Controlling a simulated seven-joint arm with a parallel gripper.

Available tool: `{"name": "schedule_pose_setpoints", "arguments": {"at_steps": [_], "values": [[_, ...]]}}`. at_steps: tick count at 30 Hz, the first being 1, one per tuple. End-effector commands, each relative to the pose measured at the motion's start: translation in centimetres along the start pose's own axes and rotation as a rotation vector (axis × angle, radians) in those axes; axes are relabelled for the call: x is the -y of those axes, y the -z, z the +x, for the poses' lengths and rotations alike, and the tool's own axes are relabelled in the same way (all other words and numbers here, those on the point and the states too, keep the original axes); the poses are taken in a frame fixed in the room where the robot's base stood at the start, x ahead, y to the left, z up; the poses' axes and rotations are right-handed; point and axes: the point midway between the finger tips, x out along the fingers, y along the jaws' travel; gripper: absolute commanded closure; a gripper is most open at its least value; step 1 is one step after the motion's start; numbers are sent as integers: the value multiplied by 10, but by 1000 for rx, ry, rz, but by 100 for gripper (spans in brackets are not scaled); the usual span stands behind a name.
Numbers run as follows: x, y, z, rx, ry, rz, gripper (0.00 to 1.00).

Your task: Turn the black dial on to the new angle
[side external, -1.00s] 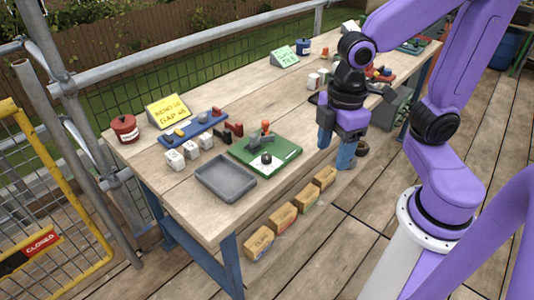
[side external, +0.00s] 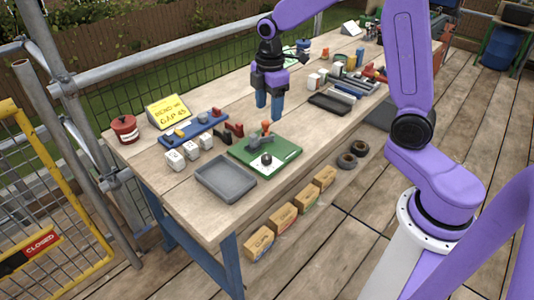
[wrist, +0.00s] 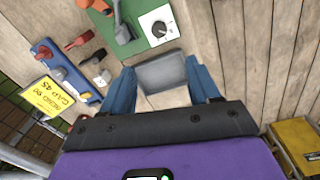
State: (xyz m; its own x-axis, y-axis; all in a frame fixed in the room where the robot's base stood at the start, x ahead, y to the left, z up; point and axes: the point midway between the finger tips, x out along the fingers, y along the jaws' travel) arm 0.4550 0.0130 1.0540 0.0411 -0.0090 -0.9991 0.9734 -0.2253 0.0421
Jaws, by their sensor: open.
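The black dial (side external: 266,159) sits on a white marked plate on the green board (side external: 285,150), near the middle of the bench's front edge. In the wrist view the dial (wrist: 159,29) shows at the top, with tick marks around it and a pale pointer line I cannot read exactly. A grey lever with an orange-red knob (side external: 266,126) stands beside it on the same board.
A grey tray (side external: 225,192) lies left of the green board. A dark tray (side external: 328,104) lies to the right.

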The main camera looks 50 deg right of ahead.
Motion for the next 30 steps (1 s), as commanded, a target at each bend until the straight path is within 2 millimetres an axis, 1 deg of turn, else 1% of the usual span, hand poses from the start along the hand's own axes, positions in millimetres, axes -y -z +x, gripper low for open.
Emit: {"name": "schedule_pose_setpoints", "arguments": {"at_steps": [5,8,18,24,30], "values": [[-2,-1,11,2,3,-3,39],[-2,-2,25,3,4,-3,39],[0,-2,88,4,6,-3,39],[0,-2,122,3,5,-2,39],[-1,-1,151,2,3,-1,39]]}}
